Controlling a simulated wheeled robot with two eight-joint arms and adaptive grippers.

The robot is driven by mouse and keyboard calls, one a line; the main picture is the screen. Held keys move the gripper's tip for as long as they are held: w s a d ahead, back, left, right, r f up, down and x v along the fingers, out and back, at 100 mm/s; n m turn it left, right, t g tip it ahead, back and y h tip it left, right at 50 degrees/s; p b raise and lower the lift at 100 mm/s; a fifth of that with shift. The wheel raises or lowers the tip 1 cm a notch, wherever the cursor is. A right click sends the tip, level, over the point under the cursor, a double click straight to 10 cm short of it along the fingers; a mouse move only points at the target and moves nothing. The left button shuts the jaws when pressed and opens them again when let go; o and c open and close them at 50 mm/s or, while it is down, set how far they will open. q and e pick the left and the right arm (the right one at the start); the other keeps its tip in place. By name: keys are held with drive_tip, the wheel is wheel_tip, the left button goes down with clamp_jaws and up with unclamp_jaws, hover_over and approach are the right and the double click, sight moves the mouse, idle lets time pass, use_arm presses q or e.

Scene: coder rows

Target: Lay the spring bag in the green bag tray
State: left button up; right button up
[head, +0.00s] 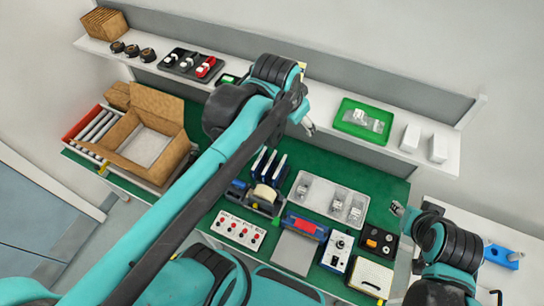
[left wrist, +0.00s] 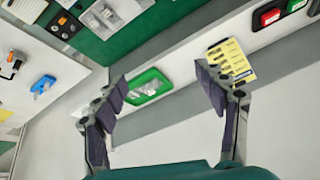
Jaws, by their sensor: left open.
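The green bag tray (head: 345,126) sits on the raised shelf, right of centre in the head view. A clear bag with grey contents (head: 376,124) lies in it; I cannot tell for sure that these are springs. The left wrist view shows the green tray (left wrist: 134,99) with a clear bag (left wrist: 150,87) in it, beyond my left fingers. My left gripper (head: 309,127) is open and empty, left of the tray and apart from it. Its spread fingers show in the left wrist view (left wrist: 165,90). My right gripper (head: 397,208) is low at the right, its opening unclear.
White boxes (head: 438,148) stand right of the tray. A compartment tray with small parts (head: 318,196) sits on the green bench among several tools. An open carton (head: 150,135) stands at left.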

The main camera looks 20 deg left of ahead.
use_arm(q)
drive_tip(key=s+a+f+n+t, duration=0.1)
drive_tip(key=s+a+f+n, duration=0.1)
drive_tip(key=s+f+n, duration=0.2)
drive_tip(key=s+f, duration=0.3)
drive_tip(key=s, duration=0.2)
drive_tip(key=shift+a+f+t, duration=0.15)
drive_tip(key=shift+f+t, duration=0.1)
drive_tip(key=shift+t, duration=0.05)
use_arm(e)
drive_tip(key=shift+w, duration=0.1)
